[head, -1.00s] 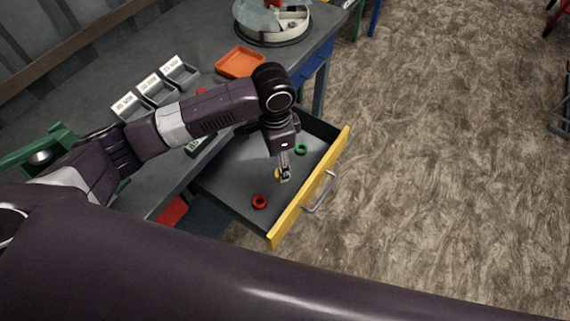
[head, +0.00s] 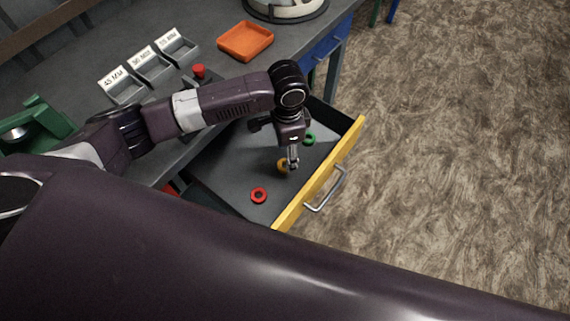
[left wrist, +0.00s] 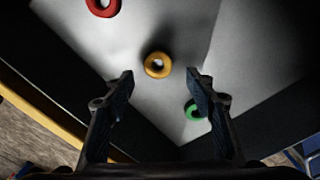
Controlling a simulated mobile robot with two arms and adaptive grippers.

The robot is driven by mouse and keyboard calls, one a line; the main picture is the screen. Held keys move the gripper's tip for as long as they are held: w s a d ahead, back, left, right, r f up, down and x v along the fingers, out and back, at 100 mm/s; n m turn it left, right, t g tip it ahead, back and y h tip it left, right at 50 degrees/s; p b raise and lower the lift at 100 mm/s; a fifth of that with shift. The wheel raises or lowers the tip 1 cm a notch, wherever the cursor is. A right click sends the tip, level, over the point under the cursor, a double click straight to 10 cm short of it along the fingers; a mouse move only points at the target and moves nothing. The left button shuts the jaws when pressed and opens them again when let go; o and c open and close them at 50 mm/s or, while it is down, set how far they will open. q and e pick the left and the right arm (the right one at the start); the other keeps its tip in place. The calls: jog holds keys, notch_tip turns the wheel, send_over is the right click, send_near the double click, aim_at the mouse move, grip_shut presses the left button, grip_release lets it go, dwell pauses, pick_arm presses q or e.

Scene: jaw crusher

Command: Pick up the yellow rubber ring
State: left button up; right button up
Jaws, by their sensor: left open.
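The yellow rubber ring (head: 282,165) lies flat on the floor of the open drawer (head: 225,175), between a red ring and a green ring. My left gripper (head: 292,163) points down over the drawer and partly covers the yellow ring in the head view. In the left wrist view the left gripper (left wrist: 160,88) is open and empty. The yellow ring (left wrist: 158,65) shows there a little beyond the fingertips, roughly centred between them and not touched. My right gripper is not in view.
The red ring (head: 259,196) and green ring (head: 309,139) lie in the same drawer. The drawer's yellow front (head: 320,175) has a metal handle (head: 327,190). Labelled bins (head: 150,65) and an orange tray (head: 245,41) stand on the bench. Open floor lies to the right.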

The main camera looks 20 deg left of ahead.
aim_at(285, 166)
pick_arm(q)
notch_tip(285, 166, down, 4)
jog(key=shift+s+f, duration=0.15)
jog(key=shift+f, duration=0.05)
jog(key=shift+c, duration=0.5)
jog(key=c, duration=1)
